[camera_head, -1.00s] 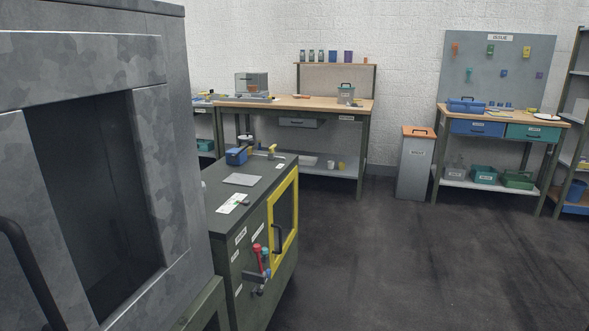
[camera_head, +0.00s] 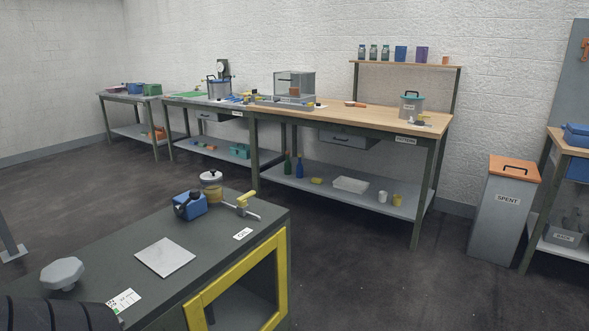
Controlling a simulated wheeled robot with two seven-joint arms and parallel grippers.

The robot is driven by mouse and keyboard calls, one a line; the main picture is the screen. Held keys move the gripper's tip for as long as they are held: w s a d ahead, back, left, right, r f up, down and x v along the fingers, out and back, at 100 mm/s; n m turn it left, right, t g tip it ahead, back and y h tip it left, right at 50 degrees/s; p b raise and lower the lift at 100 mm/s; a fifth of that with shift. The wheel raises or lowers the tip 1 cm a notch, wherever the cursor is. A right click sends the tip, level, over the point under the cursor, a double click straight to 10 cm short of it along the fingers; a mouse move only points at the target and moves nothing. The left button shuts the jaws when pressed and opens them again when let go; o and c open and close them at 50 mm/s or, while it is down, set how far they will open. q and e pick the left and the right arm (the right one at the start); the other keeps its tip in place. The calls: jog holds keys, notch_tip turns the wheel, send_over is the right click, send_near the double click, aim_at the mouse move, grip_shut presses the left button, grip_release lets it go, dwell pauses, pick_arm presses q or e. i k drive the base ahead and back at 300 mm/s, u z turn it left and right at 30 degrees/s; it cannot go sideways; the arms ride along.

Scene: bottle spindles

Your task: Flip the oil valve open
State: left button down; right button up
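A valve with a yellow handle (camera_head: 246,198) stands on the dark top of the green cabinet (camera_head: 105,262), near its far right corner. A pale spout or pipe runs from it toward the right. A white label (camera_head: 243,234) that seems to read OIL lies in front of it. Beside the valve on the left are a blue box with a dark handle (camera_head: 189,206) and a round container with a pale lid (camera_head: 211,183). Neither of my grippers shows in the head view.
A grey plate (camera_head: 165,257), a grey knob (camera_head: 62,273) and a label card (camera_head: 124,301) lie on the cabinet top. Its front has a yellow-framed opening (camera_head: 240,277). A long workbench (camera_head: 350,117) and a SPENT bin (camera_head: 503,212) stand behind, with open floor between.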

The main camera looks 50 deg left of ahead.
aim_at(242, 201)
jog(key=u, duration=0.8)
jog(key=i, duration=1.65)
jog(key=u, duration=0.95)
